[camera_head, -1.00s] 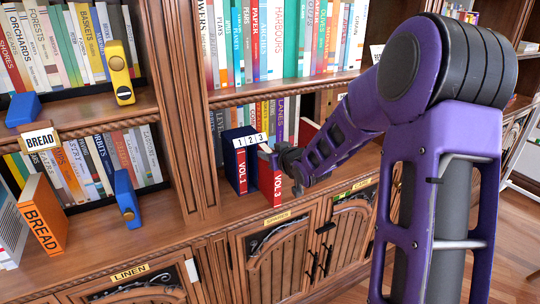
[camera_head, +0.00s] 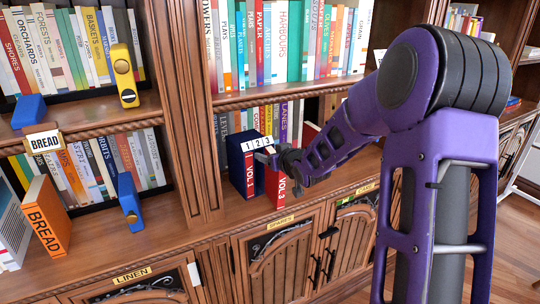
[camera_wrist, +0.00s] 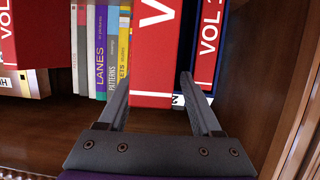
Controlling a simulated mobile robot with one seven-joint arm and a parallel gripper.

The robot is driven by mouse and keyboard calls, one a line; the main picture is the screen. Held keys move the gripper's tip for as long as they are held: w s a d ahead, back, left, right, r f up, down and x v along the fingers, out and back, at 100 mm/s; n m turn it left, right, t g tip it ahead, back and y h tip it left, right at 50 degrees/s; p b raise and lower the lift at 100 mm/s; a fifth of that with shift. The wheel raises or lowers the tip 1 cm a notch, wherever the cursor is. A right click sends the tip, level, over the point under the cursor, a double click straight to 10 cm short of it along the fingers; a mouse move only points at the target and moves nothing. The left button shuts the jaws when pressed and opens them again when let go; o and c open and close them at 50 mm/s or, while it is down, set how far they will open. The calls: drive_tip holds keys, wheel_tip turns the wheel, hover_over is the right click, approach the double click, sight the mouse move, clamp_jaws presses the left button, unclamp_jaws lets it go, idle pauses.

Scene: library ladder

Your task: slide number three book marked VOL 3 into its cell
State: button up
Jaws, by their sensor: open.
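The VOL 3 book (camera_head: 281,188) stands upright with its red spine facing out, to the right of the VOL 1 book (camera_head: 249,172). It appears to jut forward of VOL 1. Above them is a white label strip (camera_head: 257,144) reading 1, 2, 3. My gripper (camera_head: 270,155) is open at the upper part of VOL 3 and partly hides it. In the wrist view my gripper (camera_wrist: 154,78) has a finger on each side of a red spine (camera_wrist: 152,60), apparently VOL 3. Contact cannot be told.
Another red book (camera_head: 309,131) stands to the right, partly behind my arm. A row of books (camera_wrist: 104,50) shows behind. A wooden upright (camera_head: 186,100) borders the bay on the left. The orange BREAD book (camera_head: 43,218) and blue bookend (camera_head: 129,200) are further left.

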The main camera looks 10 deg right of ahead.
drive_tip(key=shift+s, duration=0.1)
drive_tip(key=p+v, duration=0.3)
drive_tip(key=v, duration=1.4)
drive_tip(key=shift+d+r, duration=0.1)
